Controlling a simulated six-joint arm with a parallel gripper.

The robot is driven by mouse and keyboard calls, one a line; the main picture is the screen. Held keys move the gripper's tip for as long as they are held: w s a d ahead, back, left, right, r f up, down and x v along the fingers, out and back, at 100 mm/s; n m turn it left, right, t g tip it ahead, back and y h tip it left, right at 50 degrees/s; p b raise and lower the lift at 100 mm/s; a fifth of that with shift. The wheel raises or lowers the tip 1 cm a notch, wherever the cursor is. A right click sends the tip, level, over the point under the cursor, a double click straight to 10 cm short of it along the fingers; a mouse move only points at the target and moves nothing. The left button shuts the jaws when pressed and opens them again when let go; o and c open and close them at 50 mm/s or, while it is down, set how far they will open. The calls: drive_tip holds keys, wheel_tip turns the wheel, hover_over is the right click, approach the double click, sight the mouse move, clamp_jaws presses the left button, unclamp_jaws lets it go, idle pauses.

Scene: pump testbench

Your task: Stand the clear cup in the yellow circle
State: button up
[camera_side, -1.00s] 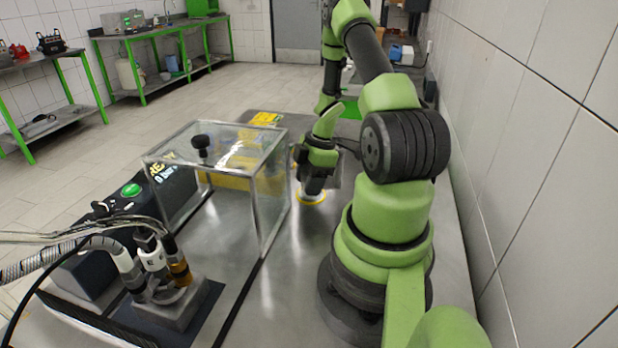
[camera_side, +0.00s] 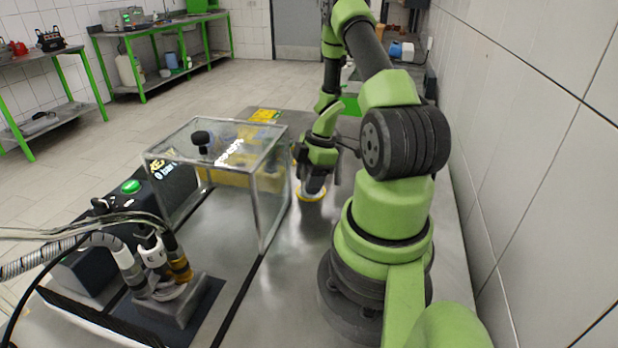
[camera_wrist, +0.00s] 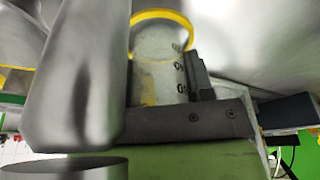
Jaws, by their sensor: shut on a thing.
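My gripper (camera_side: 313,185) points down over the yellow circle (camera_side: 311,197) on the metal bench, to the right of the clear box. In the wrist view the clear cup (camera_wrist: 158,72), with dark markings along its side, is between my gripper's fingers, which are shut on it. The yellow circle (camera_wrist: 163,14) shows as an arc beyond the cup's far end. The cup is hardly visible in the side view. I cannot tell whether its base touches the bench.
A clear box (camera_side: 272,205) with a black knob stands left of my gripper. A pump with hoses (camera_side: 165,275) sits at the front left. A green button (camera_side: 131,187) is on the dark unit behind it. A tiled wall (camera_side: 530,150) bounds the right.

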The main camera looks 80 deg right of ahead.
drive_tip(key=o, duration=1)
drive_tip(key=shift+r, duration=3.55)
